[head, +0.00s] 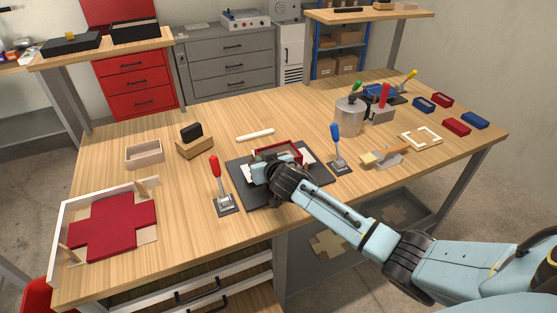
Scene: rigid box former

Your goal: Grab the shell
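A small open box with red walls (290,149) stands on a dark base plate (243,196) at the middle of the table, with white pieces beside it. It may be the shell, but I cannot tell for sure. A plain tan open box (144,154) stands farther left. My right gripper (263,168) is low over the plate at the red box's near left side. Its fingertips are small and partly hidden, so I cannot tell whether it is open, or whether it touches the box. My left gripper is out of view.
Toggle clamps with red (215,170) and blue (335,133) handles flank the plate. A tray (65,209) with a red cross-shaped sheet (112,226) lies left. Small red and blue boxes sit far right.

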